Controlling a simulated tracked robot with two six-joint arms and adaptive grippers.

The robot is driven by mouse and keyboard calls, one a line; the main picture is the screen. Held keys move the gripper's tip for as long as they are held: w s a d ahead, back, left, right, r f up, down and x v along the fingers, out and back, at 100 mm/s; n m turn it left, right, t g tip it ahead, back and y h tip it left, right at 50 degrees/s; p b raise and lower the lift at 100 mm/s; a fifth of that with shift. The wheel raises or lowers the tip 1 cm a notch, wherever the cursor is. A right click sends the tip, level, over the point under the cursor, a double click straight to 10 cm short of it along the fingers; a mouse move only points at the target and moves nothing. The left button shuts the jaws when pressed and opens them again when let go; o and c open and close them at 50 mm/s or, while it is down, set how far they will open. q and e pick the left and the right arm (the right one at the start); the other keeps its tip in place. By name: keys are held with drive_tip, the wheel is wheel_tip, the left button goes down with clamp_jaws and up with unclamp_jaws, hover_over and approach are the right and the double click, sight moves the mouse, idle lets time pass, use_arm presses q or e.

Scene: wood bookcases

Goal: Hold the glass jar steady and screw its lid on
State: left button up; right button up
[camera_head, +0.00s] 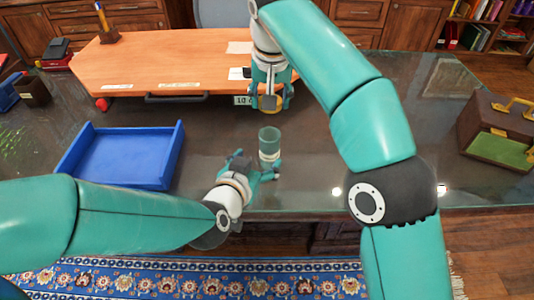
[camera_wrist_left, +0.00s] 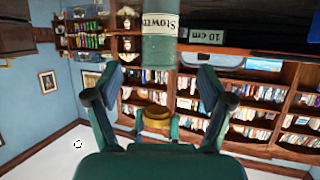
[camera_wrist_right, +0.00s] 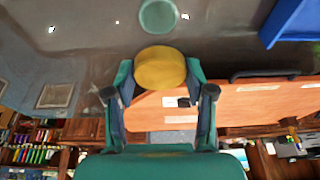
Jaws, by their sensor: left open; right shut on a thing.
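The glass jar (camera_head: 269,138) is a greenish clear cylinder with a pale label, upright on the dark desk. In the left wrist view the jar (camera_wrist_left: 159,50) shows upside down, its label partly cut off. My left gripper (camera_head: 257,167) is open low beside it; its fingertips (camera_wrist_left: 162,78) are spread to either side, with gaps showing. The gold lid (camera_head: 270,103) is in my right gripper (camera_head: 270,98), shut on it, held off the jar toward the desk's far side. The right wrist view shows the lid (camera_wrist_right: 160,70) between the fingers and the jar's round top (camera_wrist_right: 158,16) apart from it.
A blue tray (camera_head: 122,180) lies left of the jar. An orange-brown board (camera_head: 165,62) with a dark handle covers the far left of the desk. A small "10 cm" sign (camera_head: 243,100) stands behind the jar. A brown and green case (camera_head: 497,128) sits far right. Desk between jar and case is mostly clear.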

sight(266, 150)
use_arm(q)
drive_tip(key=x, duration=1)
clamp_jaws()
